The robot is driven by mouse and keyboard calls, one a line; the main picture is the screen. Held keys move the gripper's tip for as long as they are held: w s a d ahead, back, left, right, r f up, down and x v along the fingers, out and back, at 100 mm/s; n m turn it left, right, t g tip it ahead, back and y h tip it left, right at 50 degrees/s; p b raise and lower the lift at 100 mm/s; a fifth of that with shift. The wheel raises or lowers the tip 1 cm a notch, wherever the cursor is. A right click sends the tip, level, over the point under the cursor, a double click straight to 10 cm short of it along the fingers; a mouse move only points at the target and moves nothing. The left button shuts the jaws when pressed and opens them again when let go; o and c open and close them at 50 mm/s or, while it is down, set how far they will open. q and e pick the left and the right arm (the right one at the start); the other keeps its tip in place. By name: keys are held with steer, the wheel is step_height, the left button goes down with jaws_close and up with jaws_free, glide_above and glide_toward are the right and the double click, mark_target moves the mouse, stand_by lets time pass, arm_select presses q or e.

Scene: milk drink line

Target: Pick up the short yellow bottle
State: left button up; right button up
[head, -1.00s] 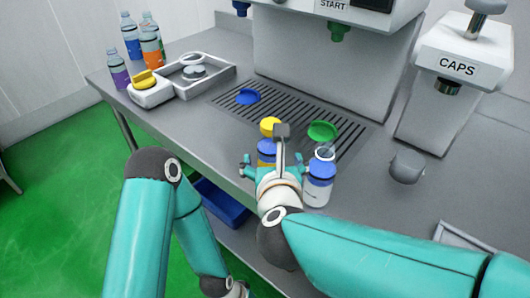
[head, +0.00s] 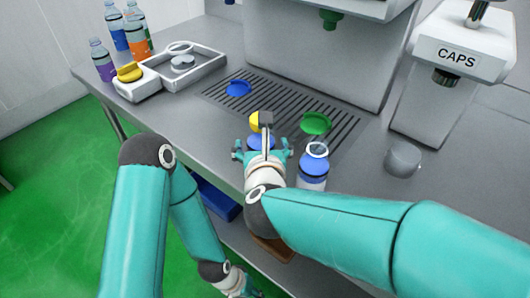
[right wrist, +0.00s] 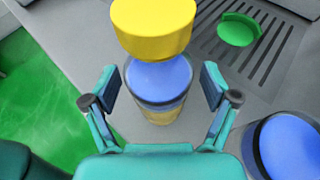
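The short yellow bottle (head: 261,141) stands at the front of the counter. My right gripper (head: 262,149) is open, one finger on each side of the bottle with visible gaps in the right wrist view (right wrist: 160,87). My gripper hides the bottle's lower part in the head view. My left gripper (head: 242,287) hangs low at the bottom edge, mostly cut off.
Another blue bottle (head: 313,168) with a white ring on top stands close to the right. A green holder (head: 316,123) and a blue holder (head: 238,88) lie on the drip grate. A grey knob (head: 403,160) is further right. A tray (head: 205,72) and several bottles stand back left.

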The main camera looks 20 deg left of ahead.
steer(key=shift+a, duration=0.2)
steer(key=c, duration=1.2)
steer(key=shift+c, duration=0.2)
